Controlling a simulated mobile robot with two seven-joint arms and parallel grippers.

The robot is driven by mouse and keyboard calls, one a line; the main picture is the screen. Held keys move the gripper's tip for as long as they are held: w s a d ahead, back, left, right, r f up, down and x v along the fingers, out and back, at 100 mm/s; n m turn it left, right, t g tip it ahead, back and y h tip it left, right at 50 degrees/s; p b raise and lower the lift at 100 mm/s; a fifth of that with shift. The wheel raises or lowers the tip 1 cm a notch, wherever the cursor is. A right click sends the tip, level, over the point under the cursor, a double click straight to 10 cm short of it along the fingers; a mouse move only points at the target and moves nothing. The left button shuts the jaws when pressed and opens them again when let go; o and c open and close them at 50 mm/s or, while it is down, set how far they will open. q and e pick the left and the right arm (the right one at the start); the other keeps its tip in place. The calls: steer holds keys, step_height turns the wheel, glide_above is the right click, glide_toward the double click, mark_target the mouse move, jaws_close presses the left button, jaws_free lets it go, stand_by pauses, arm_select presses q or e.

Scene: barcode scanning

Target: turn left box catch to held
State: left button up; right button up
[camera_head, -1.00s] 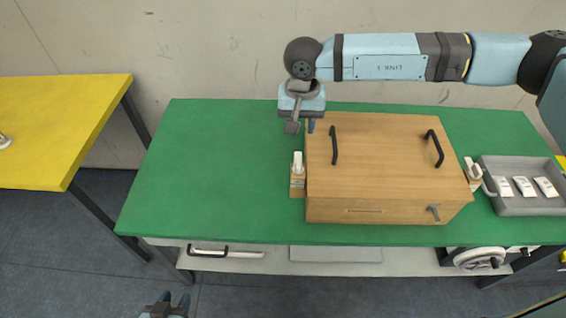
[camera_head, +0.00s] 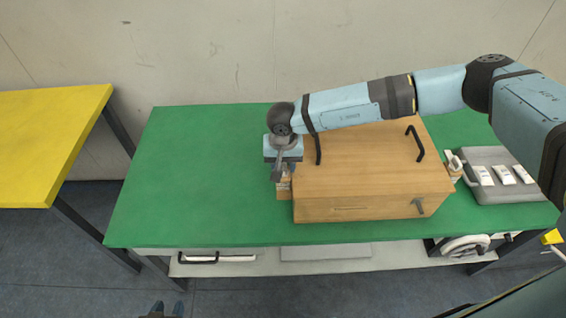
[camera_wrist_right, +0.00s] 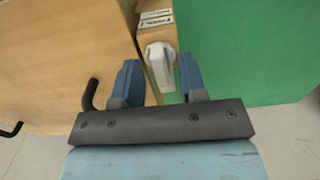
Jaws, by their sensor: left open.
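The wooden box (camera_head: 370,175) stands on the green table. Its left catch (camera_head: 284,190) is on the box's left side, mostly hidden by my right gripper (camera_head: 285,173) in the head view. In the right wrist view the catch's white lever (camera_wrist_right: 160,62) stands between the two blue fingers of my right gripper (camera_wrist_right: 160,80). The fingers are open, with a gap on each side of the lever. A label (camera_wrist_right: 156,18) with print too small to read lies beyond the lever. My left gripper (camera_head: 166,309) shows only its tips at the bottom edge, away from the box.
The box has two black handles on its lid and a right catch (camera_head: 453,163). A grey tray (camera_head: 510,192) with white items is on the right. The green table (camera_head: 190,180) is clear on the left. A yellow table (camera_head: 50,150) stands further left.

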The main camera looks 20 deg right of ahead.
jaws_close()
